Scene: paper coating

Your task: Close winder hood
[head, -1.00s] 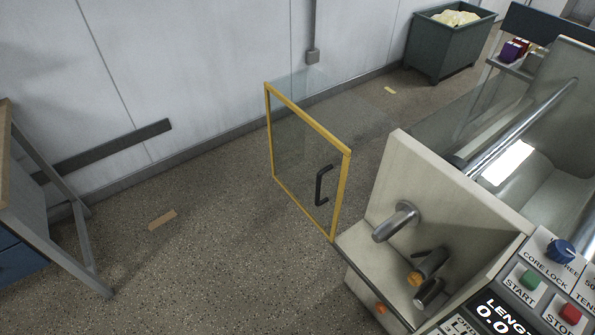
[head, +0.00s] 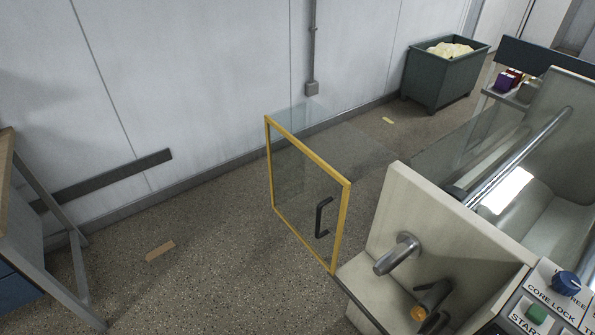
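The winder hood (head: 297,175) is a clear panel in a yellow frame with a black handle (head: 322,217). It stands swung open to the left of the cream winder housing (head: 425,215), and its near lower corner meets the housing's left edge. A metal shaft (head: 398,254) sticks out of the housing face, with a black clamp-like part and an orange knob (head: 418,313) below it. Neither gripper is in view.
The control panel (head: 548,305) with a blue knob is at the lower right. A green bin (head: 440,80) of pale scrap stands at the back wall. A workbench (head: 20,215) is at the left edge. The floor left of the hood is mostly clear.

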